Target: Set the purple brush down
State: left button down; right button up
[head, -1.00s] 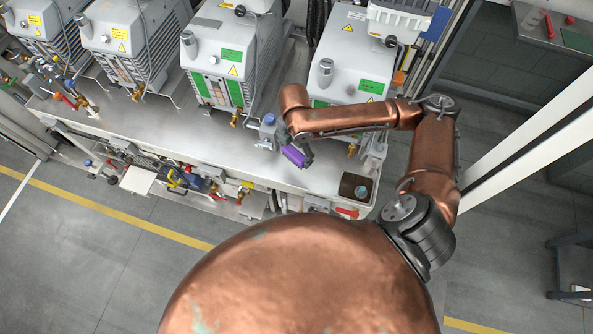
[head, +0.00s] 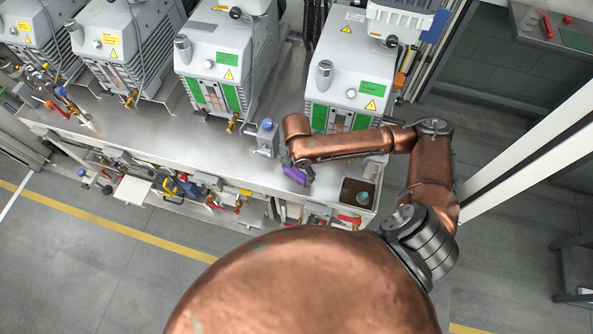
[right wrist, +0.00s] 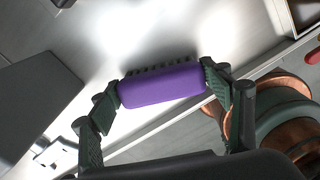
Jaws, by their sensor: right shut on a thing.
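The purple brush (head: 295,175) is held in my right gripper (head: 301,169) over the front part of the metal bench top (head: 190,150). In the right wrist view the brush (right wrist: 162,84) lies crosswise between the two fingertips of the right gripper (right wrist: 161,86). Its dark bristles show along the side facing the bench top. The right gripper is shut on its ends. I cannot tell whether the bristles touch the surface. My left gripper is not in view.
Several grey vacuum pumps (head: 220,65) stand along the back of the bench. A small grey valve block (head: 265,138) stands just left of the gripper. A dark square box (head: 357,193) sits at the bench's right front corner. Bare bench top lies to the left.

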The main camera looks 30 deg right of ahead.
aim_at(296, 171)
jog(key=o, duration=1.3)
notch_tip(296, 171, up, 12)
jog(key=p, duration=0.3)
jog(key=shift+r, duration=0.1)
